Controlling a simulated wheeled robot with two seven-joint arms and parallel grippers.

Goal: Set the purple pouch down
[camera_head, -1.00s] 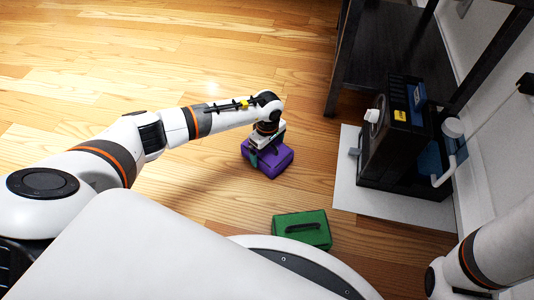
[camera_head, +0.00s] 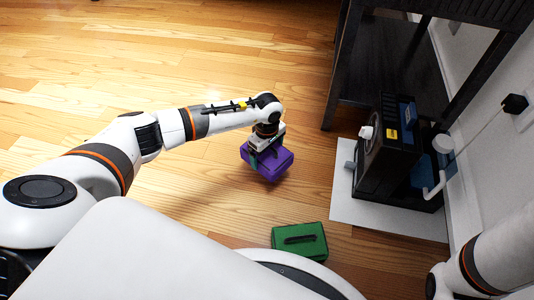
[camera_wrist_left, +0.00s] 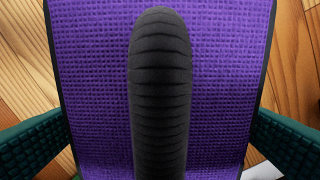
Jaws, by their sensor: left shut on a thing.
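The purple pouch (camera_head: 275,165) is in my left gripper (camera_head: 259,155), out over the wood floor left of the dark table. In the left wrist view the purple woven pouch (camera_wrist_left: 95,80) fills most of the picture, with a ribbed black handle (camera_wrist_left: 160,95) along its middle. The green fingers of my left gripper (camera_wrist_left: 160,145) show at both sides, shut on the pouch. The pouch's underside is hidden, and I cannot tell whether it touches the floor. My right arm shows at the lower right, but its gripper is out of view.
A green case (camera_head: 300,243) with a dark handle lies on the floor near my base. A black machine (camera_head: 388,155) stands on a white mat (camera_head: 375,215) at the right, beside a dark table (camera_head: 332,100). Wood floor is open to the left and behind the pouch.

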